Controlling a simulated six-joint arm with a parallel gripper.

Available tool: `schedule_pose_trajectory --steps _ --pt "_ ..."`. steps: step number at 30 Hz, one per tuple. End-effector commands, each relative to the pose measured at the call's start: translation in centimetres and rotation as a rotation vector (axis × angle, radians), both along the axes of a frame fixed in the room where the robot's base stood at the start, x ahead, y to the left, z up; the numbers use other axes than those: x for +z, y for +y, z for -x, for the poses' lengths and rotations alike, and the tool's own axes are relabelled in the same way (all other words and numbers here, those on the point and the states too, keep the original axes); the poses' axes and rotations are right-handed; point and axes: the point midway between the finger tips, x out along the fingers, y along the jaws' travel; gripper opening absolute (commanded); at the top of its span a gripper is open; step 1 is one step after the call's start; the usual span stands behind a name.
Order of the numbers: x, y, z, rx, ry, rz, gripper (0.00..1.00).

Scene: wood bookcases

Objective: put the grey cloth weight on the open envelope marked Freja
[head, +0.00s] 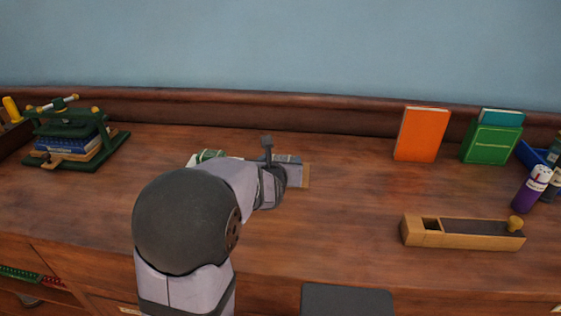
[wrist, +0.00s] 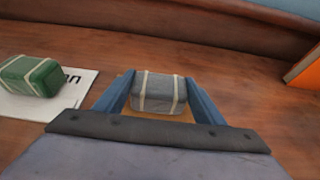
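The grey cloth weight (wrist: 160,92) has pale straps and fills the gap between the two blue fingers of my gripper (wrist: 160,88) in the wrist view. The fingers lie against its two sides. A tan sheet or envelope (wrist: 128,112) shows under and beside the weight, and its edge shows in the head view (head: 306,176). I cannot tell whether the weight rests on it or hangs just above it. No name Freja is readable. In the head view my arm hides much of the gripper (head: 278,172), and the weight shows only in small part.
A green strapped weight (wrist: 30,77) sits on a white paper (wrist: 72,102) to the left, its lettering ending in "an". A green press (head: 72,135) is far left.

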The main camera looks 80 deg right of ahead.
Motion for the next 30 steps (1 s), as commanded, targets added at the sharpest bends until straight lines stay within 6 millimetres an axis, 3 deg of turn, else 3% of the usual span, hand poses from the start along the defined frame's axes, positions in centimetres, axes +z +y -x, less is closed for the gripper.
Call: schedule_pose_trajectory --steps 1,2,17,30 --pt "-0.1 0.0 0.0 0.0 0.0 -0.002 0.74" --pt "-0.1 0.0 0.0 0.0 0.0 -0.002 0.81" --pt "0.3 0.7 0.0 0.0 0.0 -0.001 0.81" --pt "2.6 6.0 0.0 -0.001 0.0 0.002 0.81"
